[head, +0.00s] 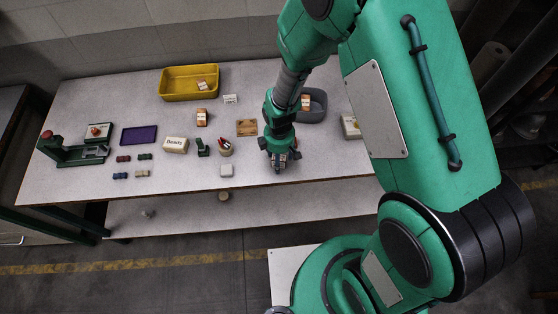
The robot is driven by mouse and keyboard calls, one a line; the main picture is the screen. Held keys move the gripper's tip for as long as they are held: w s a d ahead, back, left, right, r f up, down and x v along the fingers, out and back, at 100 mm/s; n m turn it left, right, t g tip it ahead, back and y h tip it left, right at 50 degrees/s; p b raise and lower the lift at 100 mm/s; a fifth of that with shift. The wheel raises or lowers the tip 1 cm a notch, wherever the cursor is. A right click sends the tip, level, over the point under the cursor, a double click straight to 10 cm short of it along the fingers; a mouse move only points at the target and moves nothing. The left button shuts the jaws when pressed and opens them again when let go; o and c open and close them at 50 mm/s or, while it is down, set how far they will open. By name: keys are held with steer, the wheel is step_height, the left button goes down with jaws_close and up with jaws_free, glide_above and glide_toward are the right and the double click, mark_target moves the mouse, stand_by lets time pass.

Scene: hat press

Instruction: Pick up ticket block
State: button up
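Which thing is the ticket block I cannot tell for sure at this size. An orange-and-white block (202,117) stands on the table in front of the yellow tray. A similar small block (201,86) lies in the yellow tray (177,95), and another (305,102) is at the grey tray (318,110), partly behind my arm. A small white block with dark print (230,99) lies near the yellow tray. My gripper (280,166) points down over the table's front part, right of the pen cup. Its fingers and anything between them are too small and dark to make out.
A green press (70,152) stands at the left, beside a purple mat (139,135) and several small stamps. A "Beads" box (175,145), pen cup (225,148), wooden board (246,128) and white box (226,170) are in the middle. My arm covers the right side.

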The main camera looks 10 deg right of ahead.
steer(key=c, duration=1)
steer(key=shift+c, duration=0.2)
steer(key=shift+r, duration=0.1)
steer(key=shift+r, duration=0.9)
steer(key=shift+s+d+r, duration=0.1)
steer(key=shift+s+r, duration=0.2)
steer(key=shift+r, duration=0.6)
steer(key=s+d, duration=0.1)
steer(key=s, duration=0.4)
steer(key=s+d+r, duration=0.1)
steer(key=s+d, duration=0.1)
steer(key=s, duration=0.2)
steer(key=s+d+p, duration=0.1)
steer(key=s, duration=0.4)
steer(key=shift+s+d+r, duration=0.15)
steer(key=shift+s+d, duration=0.1)
steer(key=shift+s, duration=0.1)
